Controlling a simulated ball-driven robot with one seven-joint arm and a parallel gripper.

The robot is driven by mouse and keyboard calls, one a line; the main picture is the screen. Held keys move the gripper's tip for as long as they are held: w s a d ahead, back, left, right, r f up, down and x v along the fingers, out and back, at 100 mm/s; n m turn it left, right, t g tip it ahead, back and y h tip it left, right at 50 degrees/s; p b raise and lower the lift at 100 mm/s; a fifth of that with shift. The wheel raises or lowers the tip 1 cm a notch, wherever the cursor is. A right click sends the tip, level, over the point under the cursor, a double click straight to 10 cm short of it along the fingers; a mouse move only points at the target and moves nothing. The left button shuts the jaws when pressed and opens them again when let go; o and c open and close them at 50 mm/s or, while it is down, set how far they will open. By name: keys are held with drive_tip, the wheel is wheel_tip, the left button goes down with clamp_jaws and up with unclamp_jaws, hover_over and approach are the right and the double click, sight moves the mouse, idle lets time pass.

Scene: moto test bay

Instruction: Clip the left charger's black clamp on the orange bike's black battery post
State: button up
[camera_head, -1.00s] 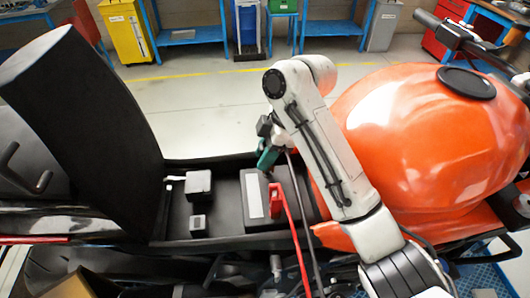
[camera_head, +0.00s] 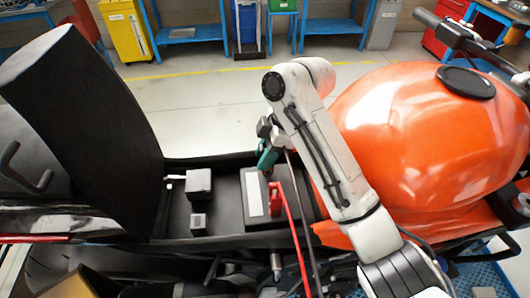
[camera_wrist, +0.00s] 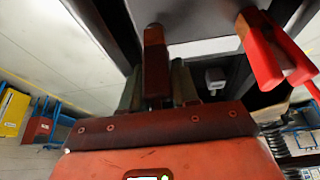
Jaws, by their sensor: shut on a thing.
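My gripper (camera_head: 267,158), with teal fingers, is over the far edge of the orange bike's black battery (camera_head: 262,223). In the wrist view my gripper (camera_wrist: 157,88) is shut on a dark, brown-looking piece (camera_wrist: 155,62), which appears to be the black clamp. A black cable (camera_head: 305,205) runs down from it past my arm. The red clamp (camera_head: 276,200) sits on the battery's near part, apart from my fingers; it also shows at the right of the wrist view (camera_wrist: 262,55). The black battery post is hidden, so I cannot tell if the clamp touches it.
The orange tank (camera_head: 420,135) stands close to the right of my arm. The raised black seat (camera_head: 85,105) is to the left. A red cable (camera_head: 295,240) crosses the battery's near side. Small black boxes (camera_head: 199,184) lie left of the battery. Open floor is beyond the bike.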

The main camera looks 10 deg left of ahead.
drive_tip(key=shift+s+f, duration=0.1)
drive_tip(key=shift+f, duration=0.55)
drive_tip(key=o, duration=1.1)
drive_tip(key=shift+s+f+b, duration=0.1)
drive_tip(key=shift+f+b, duration=0.1)
drive_tip(key=shift+b, duration=0.1)
drive_tip(key=shift+c, duration=0.2)
drive_tip(key=v, duration=1.2)
drive_tip(key=shift+a+p, duration=0.2)
drive_tip(key=shift+p, duration=0.25)
